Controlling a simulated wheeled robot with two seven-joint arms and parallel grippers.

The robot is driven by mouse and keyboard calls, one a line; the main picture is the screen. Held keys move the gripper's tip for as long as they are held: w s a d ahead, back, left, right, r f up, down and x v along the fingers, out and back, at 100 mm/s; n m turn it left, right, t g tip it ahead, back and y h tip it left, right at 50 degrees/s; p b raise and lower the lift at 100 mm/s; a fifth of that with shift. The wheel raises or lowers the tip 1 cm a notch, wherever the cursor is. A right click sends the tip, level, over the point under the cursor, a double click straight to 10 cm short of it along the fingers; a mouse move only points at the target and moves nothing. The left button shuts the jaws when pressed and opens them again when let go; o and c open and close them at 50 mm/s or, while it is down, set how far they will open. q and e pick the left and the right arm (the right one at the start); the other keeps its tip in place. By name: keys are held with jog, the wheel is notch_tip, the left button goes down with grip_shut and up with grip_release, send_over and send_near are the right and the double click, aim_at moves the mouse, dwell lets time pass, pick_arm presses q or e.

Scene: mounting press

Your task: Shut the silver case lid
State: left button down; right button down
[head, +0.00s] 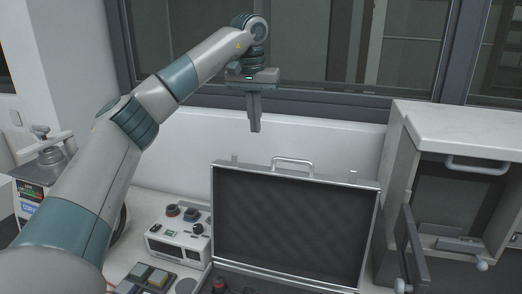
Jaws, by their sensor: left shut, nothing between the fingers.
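The silver case lid (293,225) stands open and roughly upright in the head view. Its dark padded inside faces me, with a silver rim, two latches and a handle (293,162) along the top edge. The case's lower part (240,279) shows only at the bottom of the picture, with a little of its contents visible. My left gripper (255,130) points down above and behind the lid's upper edge, left of the handle. It is shut and empty, apart from the lid. My right gripper is not in view.
A white control box with knobs (180,236) stands just left of the case. A button panel (147,279) lies in front of it. At the right is a white cabinet (455,128) with a dark open door (413,255) near the case. A low wall and window are behind.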

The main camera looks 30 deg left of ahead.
pick_arm(q)
notch_tip(320, 180, down, 9)
jog(key=s+p, duration=0.2)
jog(key=p, duration=0.4)
jog(key=shift+s+d, duration=0.3)
dwell(0.5)
dwell(0.4)
